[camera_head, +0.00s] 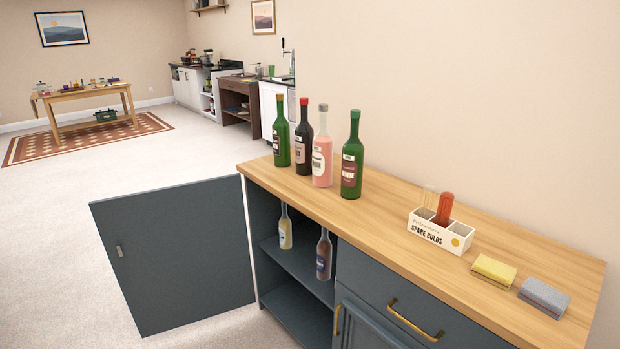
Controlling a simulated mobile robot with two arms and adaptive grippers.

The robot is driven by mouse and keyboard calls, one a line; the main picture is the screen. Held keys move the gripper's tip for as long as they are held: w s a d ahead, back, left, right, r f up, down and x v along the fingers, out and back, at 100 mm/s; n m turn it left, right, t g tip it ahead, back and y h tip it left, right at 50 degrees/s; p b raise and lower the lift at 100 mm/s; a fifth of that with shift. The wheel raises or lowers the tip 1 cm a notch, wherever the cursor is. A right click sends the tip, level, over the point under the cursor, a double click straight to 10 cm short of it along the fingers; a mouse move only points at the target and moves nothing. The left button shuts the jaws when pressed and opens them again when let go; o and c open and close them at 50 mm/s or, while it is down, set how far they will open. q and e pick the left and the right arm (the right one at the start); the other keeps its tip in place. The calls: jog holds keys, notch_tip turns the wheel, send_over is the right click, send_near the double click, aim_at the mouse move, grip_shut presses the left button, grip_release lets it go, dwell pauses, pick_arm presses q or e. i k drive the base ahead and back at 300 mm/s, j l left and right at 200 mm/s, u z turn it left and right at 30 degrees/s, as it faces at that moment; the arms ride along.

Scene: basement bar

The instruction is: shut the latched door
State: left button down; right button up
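The dark blue-grey cabinet door (180,262) stands wide open at the left end of the bar cabinet. It swings out to the left from a hinge side next to the cabinet's left edge. A small metal latch piece (119,251) shows near its free left edge. The open cabinet compartment (290,255) has a shelf with a pale yellow bottle (285,228) and a dark bottle (324,256) on it. Neither of my grippers shows in the head view.
A drawer (400,300) is shut beside the opening. Carpet left of the door is clear.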

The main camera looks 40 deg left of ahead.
aim_at(186, 260)
jog(key=j+z, duration=0.1)
jog(key=j, duration=0.75)
jog(key=j+z, duration=0.1)
jog(key=j, duration=0.75)
jog(key=k+j+z, duration=0.1)
jog(key=j, duration=0.7)
jog(key=k+j+z, duration=0.1)
jog(key=j, duration=0.4)
jog(key=k+j+z, duration=0.15)
jog(key=j, duration=0.3)
jog(key=k+j+z, duration=0.1)
jog(key=j, duration=0.4)
jog(key=k+j+z, duration=0.1)
jog(key=k+j, duration=0.15)
jog(key=j, duration=0.2)
jog(key=k+j+z, duration=0.15)
jog(key=j, duration=0.25)
jog(key=k+j+z, duration=0.1)
jog(key=k+j, duration=0.2)
jog(key=j, duration=0.15)
jog(key=k+j+z, duration=0.1)
jog(key=j, duration=0.25)
jog(key=j+z, duration=0.1)
jog(key=j, duration=0.65)
jog(key=k+j+z, duration=0.15)
jog(key=j, duration=0.6)
jog(key=j+z, duration=0.1)
jog(key=j, duration=0.65)
jog(key=k, duration=0.65)
